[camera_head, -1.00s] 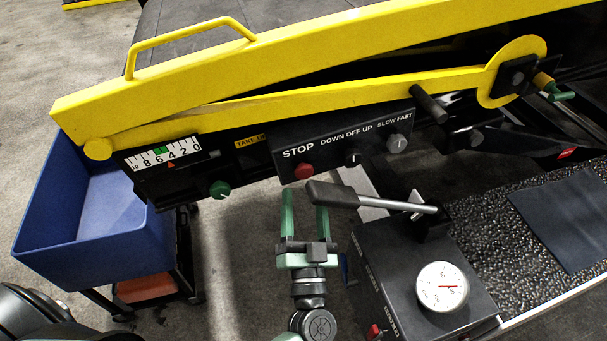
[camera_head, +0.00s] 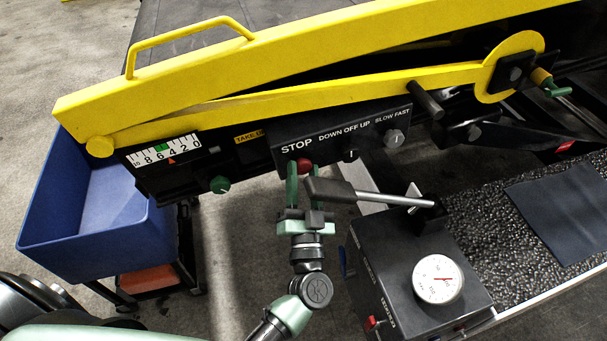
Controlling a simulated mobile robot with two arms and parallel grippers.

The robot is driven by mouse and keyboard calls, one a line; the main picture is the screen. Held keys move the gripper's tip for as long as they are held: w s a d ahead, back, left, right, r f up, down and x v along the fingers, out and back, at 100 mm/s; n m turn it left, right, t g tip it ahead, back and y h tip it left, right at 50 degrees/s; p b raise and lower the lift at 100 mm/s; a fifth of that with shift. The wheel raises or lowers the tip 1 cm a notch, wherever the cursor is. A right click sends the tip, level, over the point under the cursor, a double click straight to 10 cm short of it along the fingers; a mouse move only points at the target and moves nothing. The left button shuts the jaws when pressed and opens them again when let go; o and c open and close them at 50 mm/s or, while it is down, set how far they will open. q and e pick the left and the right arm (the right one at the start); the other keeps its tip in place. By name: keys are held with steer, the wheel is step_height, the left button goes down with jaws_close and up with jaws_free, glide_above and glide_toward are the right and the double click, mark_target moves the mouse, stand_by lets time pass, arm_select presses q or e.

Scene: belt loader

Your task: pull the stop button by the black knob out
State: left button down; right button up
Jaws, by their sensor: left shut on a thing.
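The stop button (camera_head: 304,166) shows as a red knob under the word STOP on the black control panel (camera_head: 262,158); I see no black knob on it. My left gripper (camera_head: 304,173) is at the button, its green fingers on either side and shut on it. The black-handled lever (camera_head: 328,190) covers part of the right finger. The fingers hide the button's lower part and stem, so I cannot tell how far out it stands. My right gripper is not in view.
A black selector (camera_head: 350,155) and a grey knob (camera_head: 393,137) sit right of the button, a green knob (camera_head: 219,184) left. A dark box with a round gauge (camera_head: 438,279) stands close right of my arm. A blue bin (camera_head: 95,215) is at left.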

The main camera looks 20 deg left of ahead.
arm_select(q)
steer(key=shift+s+d+p, duration=0.3)
steer(key=shift+s+p, duration=0.1)
steer(key=shift+p, duration=0.25)
steer(key=shift+s+d, duration=0.2)
steer(key=shift+s, duration=0.1)
steer(key=shift+f, duration=0.15)
steer(key=c, duration=0.9)
jaws_free()
steer(key=shift+c, duration=0.2)
steer(key=shift+o, duration=0.2)
steer(key=shift+s+d, duration=0.1)
steer(key=shift+s, duration=0.05)
